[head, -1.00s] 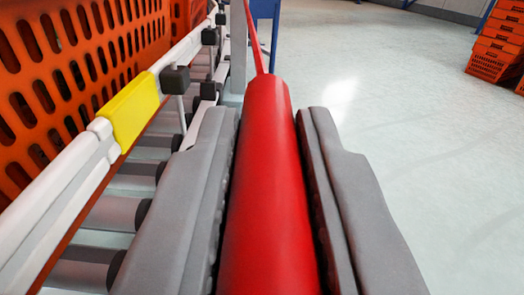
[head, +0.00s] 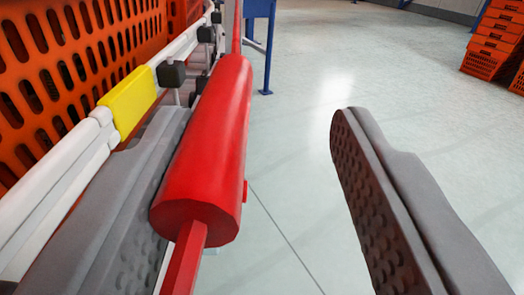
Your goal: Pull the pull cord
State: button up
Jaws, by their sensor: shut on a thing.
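The pull cord has a thick red cylindrical handle (head: 205,150) on a thin red cord (head: 237,35) that runs up out of the top of the head view. A thinner red length (head: 183,260) hangs from the handle's lower end. My gripper (head: 262,112) has its grey fingers wide apart. The handle is beside the left finger and overlaps it in the picture; I cannot tell whether they touch. A wide gap separates the handle from the ridged right finger.
A roller conveyor with a white rail (head: 55,180) and a yellow block (head: 128,102) runs along the left, with orange totes (head: 65,60) on it. A blue post (head: 268,60) stands behind. Stacked orange totes (head: 495,50) are far right. The floor between is clear.

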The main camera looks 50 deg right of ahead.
jog(key=v, duration=1.5)
jog(key=w+d+r+n+t+y, duration=0.15)
jog(key=r+y, duration=0.25)
jog(key=r, duration=0.6)
jog(key=d+r+t+y, duration=0.1)
jog(key=r+t+y, duration=0.15)
jog(key=r, duration=0.65)
jog(key=w+d+r+n+t+y, duration=0.15)
jog(key=r+y, duration=0.25)
jog(key=r, duration=0.6)
jog(key=s+d+r+n+y, duration=0.3)
jog(key=s+r+y, duration=0.1)
jog(key=s+r, duration=0.8)
jog(key=s+d+r+n, duration=0.1)
jog(key=s+d+r, duration=0.1)
jog(key=s, duration=0.5)
jog(key=s+d+r+n+h, duration=0.1)
jog(key=s+d+r, duration=0.1)
jog(key=s, duration=0.5)
jog(key=shift+s+d+r+n, duration=0.25)
jog(key=shift+s+r+n, duration=0.05)
jog(key=shift+n, duration=0.1)
